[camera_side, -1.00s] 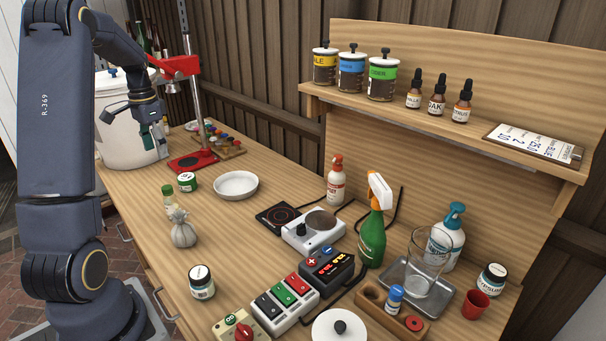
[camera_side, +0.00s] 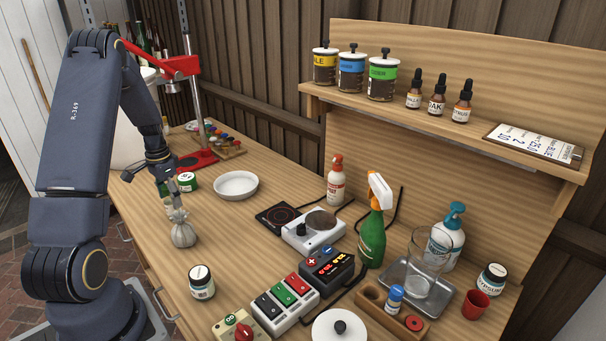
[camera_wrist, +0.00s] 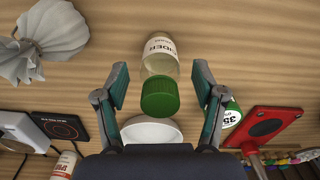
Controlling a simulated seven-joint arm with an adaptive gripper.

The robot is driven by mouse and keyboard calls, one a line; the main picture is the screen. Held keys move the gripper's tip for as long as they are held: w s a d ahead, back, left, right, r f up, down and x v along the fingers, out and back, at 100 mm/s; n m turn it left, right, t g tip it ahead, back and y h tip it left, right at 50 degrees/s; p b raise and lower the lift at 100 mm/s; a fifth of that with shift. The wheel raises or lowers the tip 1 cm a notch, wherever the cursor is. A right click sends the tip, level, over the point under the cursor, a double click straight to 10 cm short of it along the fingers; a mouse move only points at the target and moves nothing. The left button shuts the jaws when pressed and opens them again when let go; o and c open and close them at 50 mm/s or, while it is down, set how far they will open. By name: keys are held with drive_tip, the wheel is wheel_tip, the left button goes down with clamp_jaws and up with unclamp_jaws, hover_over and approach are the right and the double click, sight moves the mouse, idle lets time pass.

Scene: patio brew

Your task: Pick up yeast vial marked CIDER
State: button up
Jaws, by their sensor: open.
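The yeast vial (camera_wrist: 160,55) shows in the wrist view with a green cap, clear glass and a pale label reading "CIDER". My gripper (camera_wrist: 160,85) is open, with one finger on each side of the vial's capped end in that view and visible gaps to both. In the side view my gripper (camera_side: 166,186) points down at the left part of the table, over the vial's place, and largely hides the vial. The vial is not held.
A tied grey cloth bag (camera_side: 183,234) stands close in front of my gripper. A green-lidded jar (camera_side: 187,182) is just right of it, with a white dish (camera_side: 236,185) beyond. A red stand (camera_side: 193,160) rises behind. The table between bag and hotplate (camera_side: 314,230) is clear.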

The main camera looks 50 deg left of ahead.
drive_tip(key=shift+f, duration=0.25)
drive_tip(key=c, duration=1.2)
drive_tip(key=shift+r, duration=0.15)
